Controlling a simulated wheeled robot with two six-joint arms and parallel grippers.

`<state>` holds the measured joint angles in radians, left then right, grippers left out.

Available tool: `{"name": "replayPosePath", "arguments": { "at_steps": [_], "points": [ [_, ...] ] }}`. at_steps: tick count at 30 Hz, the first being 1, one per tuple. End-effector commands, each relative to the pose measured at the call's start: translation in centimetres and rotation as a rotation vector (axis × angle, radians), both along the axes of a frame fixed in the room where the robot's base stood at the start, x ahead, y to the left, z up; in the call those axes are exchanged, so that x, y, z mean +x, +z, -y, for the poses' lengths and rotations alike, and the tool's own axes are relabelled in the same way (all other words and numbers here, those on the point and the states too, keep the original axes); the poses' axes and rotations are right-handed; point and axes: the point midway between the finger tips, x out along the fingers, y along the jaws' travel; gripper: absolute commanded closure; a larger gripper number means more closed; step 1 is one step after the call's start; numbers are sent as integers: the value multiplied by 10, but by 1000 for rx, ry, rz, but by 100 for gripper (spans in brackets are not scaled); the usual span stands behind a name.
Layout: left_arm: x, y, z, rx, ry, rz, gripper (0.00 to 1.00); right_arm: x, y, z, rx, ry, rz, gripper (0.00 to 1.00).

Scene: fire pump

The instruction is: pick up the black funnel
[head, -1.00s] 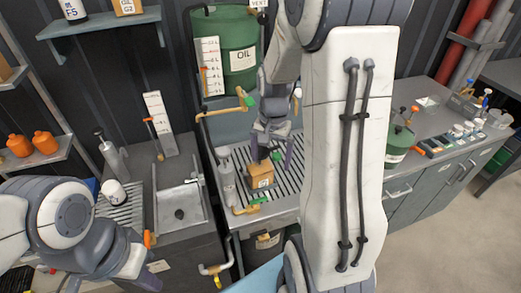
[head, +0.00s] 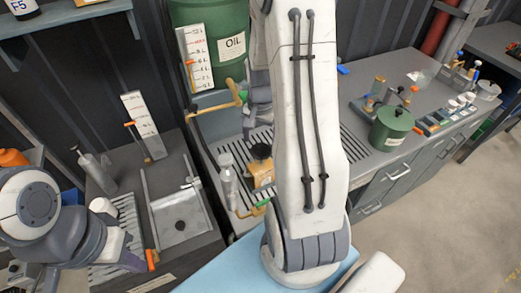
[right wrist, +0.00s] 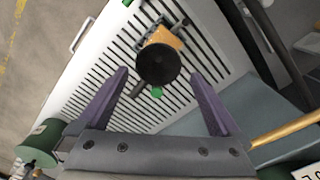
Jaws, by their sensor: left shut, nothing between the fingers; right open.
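The black funnel shows from above as a dark round mouth (right wrist: 158,64) in the right wrist view. It appears to sit on top of a tan container (right wrist: 165,38), which stands on a slatted grate. In the head view the funnel (head: 261,151) is a dark top above the tan labelled container (head: 263,173). My right gripper (right wrist: 159,73) is open, its purple fingers apart on either side of the funnel's mouth in the picture; contact is not visible. In the head view my right arm partly hides it. My left gripper (head: 132,262) is shut and empty at lower left, near the sink.
A clear bottle (head: 228,180) stands just left of the container. A green oil drum (head: 210,45) and a tan pipe (head: 222,105) are behind. A green lidded pot (head: 391,128) stands on the right counter. The sink (head: 180,208) is at left.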

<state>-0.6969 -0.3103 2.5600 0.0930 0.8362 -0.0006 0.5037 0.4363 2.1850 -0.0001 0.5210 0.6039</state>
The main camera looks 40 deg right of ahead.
Motion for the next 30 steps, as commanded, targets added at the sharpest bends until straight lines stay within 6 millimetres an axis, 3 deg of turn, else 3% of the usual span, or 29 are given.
{"name": "replayPosePath", "arguments": {
  "at_steps": [7,17,26,30],
  "points": [
    [0,9,0,0,-1,0,100,-1,-16,0,2,0,-3,0],
    [0,25,0,0,-4,0,100,0,-56,0,2,4,-3,0],
    [0,24,0,0,-4,0,100,1,-61,1,0,5,1,0],
    [0,24,0,0,-4,0,100,1,-61,1,0,4,1,50]
  ]
}}
